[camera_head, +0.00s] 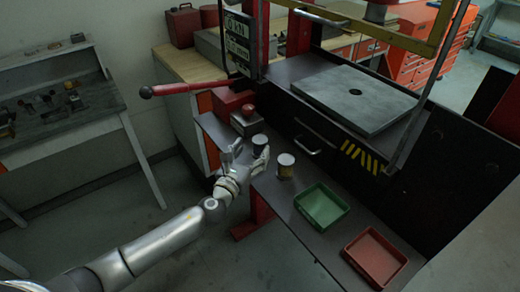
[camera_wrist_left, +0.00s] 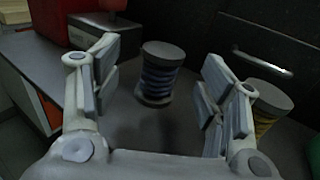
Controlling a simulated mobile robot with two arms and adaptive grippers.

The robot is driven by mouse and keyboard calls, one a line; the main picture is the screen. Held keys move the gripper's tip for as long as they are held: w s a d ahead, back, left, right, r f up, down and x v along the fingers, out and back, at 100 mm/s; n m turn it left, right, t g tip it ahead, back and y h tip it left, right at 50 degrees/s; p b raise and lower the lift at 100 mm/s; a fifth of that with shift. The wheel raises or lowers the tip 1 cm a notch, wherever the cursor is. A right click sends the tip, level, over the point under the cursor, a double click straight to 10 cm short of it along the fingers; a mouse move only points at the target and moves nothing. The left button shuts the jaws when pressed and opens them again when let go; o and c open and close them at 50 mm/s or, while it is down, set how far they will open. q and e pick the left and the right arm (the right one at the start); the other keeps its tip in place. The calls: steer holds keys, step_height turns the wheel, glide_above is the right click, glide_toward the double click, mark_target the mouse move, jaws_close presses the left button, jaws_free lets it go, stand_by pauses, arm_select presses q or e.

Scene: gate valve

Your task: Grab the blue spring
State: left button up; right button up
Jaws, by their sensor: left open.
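The blue spring (camera_wrist_left: 160,78) stands upright between dark round end caps on the shelf, seen in the left wrist view. In the head view it shows as a small dark cylinder (camera_head: 259,143) at the gripper. My left gripper (camera_head: 250,158) is open, and its fingers (camera_wrist_left: 158,95) are on either side of the spring in the left wrist view. The spring is a little beyond the fingertips, with gaps on both sides, and I see no contact. A second spring, yellowish (camera_wrist_left: 268,105), stands to the right, outside the right finger; it also shows in the head view (camera_head: 285,166). My right gripper is not in view.
A green tray (camera_head: 335,222) and a red tray (camera_head: 403,262) lie further along the narrow shelf (camera_head: 300,232). A red block (camera_head: 228,103) and a red-topped box (camera_head: 247,119) stand left of the springs. A drawer handle (camera_head: 308,145) projects behind them.

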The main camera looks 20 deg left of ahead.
mark_target(257, 145)
arm_select(q)
steer(key=shift+w+d+r+p, duration=0.1)
steer(key=shift+w+d+p, duration=0.1)
steer(key=shift+w, duration=0.75)
steer(key=shift+w+d+f+p, duration=0.1)
steer(key=shift+w+d, duration=0.05)
steer(key=shift+w, duration=0.75)
steer(key=shift+w+d+r+p, duration=0.1)
steer(key=shift+w+d, duration=0.1)
steer(key=shift+w, duration=0.75)
steer(key=shift+s, duration=0.1)
steer(key=shift+c, duration=1.2)
steer(key=c, duration=1.2)
